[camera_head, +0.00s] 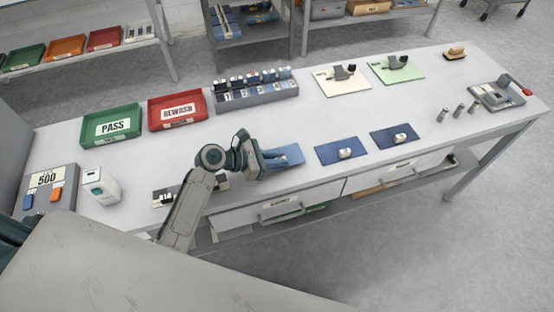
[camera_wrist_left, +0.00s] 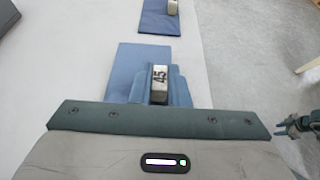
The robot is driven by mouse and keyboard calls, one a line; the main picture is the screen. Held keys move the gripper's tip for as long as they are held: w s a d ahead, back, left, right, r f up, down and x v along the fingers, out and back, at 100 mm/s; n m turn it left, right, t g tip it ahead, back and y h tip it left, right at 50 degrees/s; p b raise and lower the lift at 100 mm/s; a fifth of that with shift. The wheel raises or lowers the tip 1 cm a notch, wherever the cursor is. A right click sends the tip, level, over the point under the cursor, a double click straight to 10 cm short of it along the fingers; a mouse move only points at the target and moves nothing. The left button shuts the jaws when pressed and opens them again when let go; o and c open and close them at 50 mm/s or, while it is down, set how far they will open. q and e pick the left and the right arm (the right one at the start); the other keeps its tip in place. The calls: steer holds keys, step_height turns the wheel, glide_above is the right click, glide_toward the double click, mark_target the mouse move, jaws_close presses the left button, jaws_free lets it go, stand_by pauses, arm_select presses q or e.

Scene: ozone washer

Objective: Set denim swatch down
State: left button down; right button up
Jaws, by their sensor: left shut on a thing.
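My left gripper (camera_head: 256,160) is low over the front of the table and shut on the denim swatch. In the left wrist view, the swatch's blue cloth (camera_wrist_left: 180,88) shows around a pale block marked 45 (camera_wrist_left: 159,83), just beyond the gripper's dark bar. A flat blue piece (camera_head: 285,154) lies beyond the jaws, and it also shows in the left wrist view (camera_wrist_left: 135,56). I cannot tell whether the held swatch touches it. The fingertips are hidden. What looks like my right gripper (camera_wrist_left: 298,126) is at the right edge of the left wrist view, too small to read.
Two dark blue pieces with silver blocks, a near one (camera_head: 328,155) and a far one (camera_head: 381,142), lie to the right. A green PASS tray (camera_head: 111,138), a red REWASH tray (camera_head: 177,125) and a grey rack (camera_head: 258,97) stand behind. Small metal cylinders (camera_head: 458,110) stand farther right.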

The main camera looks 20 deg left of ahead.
arm_select(q)
steer(key=shift+f, duration=0.75)
arm_select(e)
steer(key=shift+r, duration=0.15)
arm_select(q)
steer(key=c, duration=1.4)
jaws_free()
steer(key=shift+f, duration=0.1)
arm_select(e)
steer(key=shift+d, duration=0.25)
